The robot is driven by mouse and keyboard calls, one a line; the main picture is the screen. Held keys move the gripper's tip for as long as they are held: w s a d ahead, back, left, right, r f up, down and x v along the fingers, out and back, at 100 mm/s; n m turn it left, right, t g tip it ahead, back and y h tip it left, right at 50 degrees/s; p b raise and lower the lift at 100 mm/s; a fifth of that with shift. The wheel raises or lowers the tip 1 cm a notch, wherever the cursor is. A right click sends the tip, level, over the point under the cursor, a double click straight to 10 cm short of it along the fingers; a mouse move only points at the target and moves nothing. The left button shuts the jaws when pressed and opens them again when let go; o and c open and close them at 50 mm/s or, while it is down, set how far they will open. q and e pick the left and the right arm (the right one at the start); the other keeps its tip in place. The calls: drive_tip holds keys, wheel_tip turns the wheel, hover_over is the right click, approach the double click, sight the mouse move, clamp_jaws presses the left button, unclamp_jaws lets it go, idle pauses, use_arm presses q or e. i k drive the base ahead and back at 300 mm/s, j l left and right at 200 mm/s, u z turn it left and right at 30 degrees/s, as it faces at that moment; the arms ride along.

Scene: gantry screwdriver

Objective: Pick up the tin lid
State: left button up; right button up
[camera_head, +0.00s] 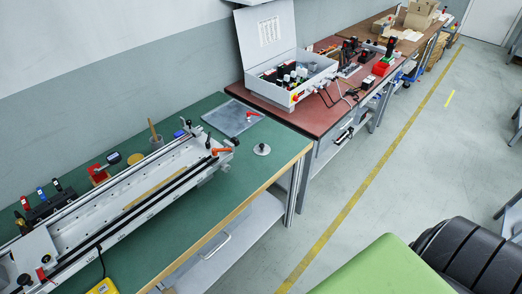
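A small round silver-grey disc with a dark knob in its middle (262,149) looks like the tin lid. It lies flat on the green bench top (265,173), near the bench's right end and front edge. It stands apart from the things around it and nothing covers it. Neither my left nor my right gripper is in view.
A long metal rail fixture (120,203) with an orange lever (222,151) lies left of the disc. A grey flat plate (232,117) is behind it. A control box (287,77) with a raised cover stands on the red-brown bench. Bare green surface surrounds the disc.

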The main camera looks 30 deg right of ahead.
sight(262, 149)
drive_tip(key=i+l+z, duration=0.1)
drive_tip(key=i+l, duration=0.4)
drive_tip(key=l, duration=0.2)
drive_tip(key=i+l, duration=0.55)
drive_tip(key=k+l+z, duration=0.05)
drive_tip(key=l, duration=0.05)
